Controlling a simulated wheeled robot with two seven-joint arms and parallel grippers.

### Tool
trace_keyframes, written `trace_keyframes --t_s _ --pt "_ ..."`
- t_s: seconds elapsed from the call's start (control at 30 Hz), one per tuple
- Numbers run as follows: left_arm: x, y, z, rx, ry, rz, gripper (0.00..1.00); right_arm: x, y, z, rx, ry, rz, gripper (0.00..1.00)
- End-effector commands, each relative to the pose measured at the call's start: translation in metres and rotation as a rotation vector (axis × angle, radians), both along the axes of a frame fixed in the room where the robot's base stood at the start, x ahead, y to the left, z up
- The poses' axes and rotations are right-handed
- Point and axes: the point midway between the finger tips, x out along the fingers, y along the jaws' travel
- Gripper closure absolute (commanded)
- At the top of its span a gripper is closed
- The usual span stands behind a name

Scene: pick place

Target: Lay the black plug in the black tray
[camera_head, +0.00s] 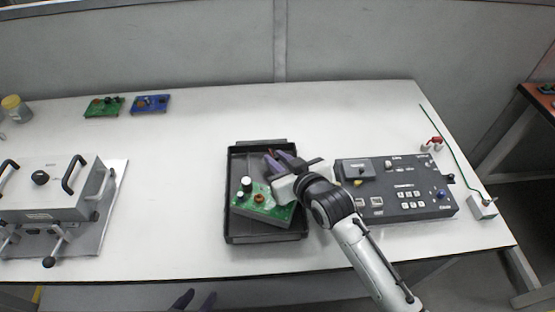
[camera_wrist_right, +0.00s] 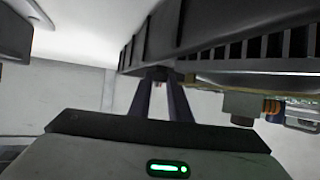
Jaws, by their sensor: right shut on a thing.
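The black tray (camera_head: 233,225) stands on the table in the middle of the head view. My right gripper (camera_head: 278,160) reaches over the back right part of the tray, its purple fingers pointing to the back left. It is shut on a small dark thing, taken to be the black plug, which the fingers almost wholly hide. In the right wrist view the fingers (camera_wrist_right: 160,80) come close together at a dark edge. Whether the plug touches the tray cannot be told. My left gripper (camera_head: 196,300) shows only its fingertips at the bottom edge, apart and empty.
A green circuit board (camera_head: 270,212) lies in the front of the tray. A grey control box (camera_head: 400,205) stands close on the right. A clamp fixture (camera_head: 50,190) is at the left. Two small boards (camera_head: 150,103) lie at the back left. The table behind the tray is clear.

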Motion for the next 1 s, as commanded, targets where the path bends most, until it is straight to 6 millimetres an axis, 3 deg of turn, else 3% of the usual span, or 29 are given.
trace_keyframes --t_s 0.3,0.33,0.43,0.8,1.0 --pt "0.000 0.000 -0.001 0.000 0.001 0.000 0.65 0.000 0.000 -0.004 0.000 0.001 0.000 1.00" --pt "0.000 0.000 -0.001 0.000 0.001 0.000 0.65 0.000 0.000 -0.004 0.000 0.001 0.000 0.81" --pt "0.000 0.000 -0.001 0.001 0.001 0.001 0.65 0.000 0.000 -0.003 0.000 0.001 0.000 0.64" --pt "0.000 0.000 0.001 0.001 0.001 0.001 0.65 0.000 0.000 0.003 0.001 -0.002 0.000 0.64" --pt "0.000 0.001 0.004 0.001 0.001 0.001 0.65 -0.025 -0.011 0.014 0.000 0.000 -0.001 0.64"
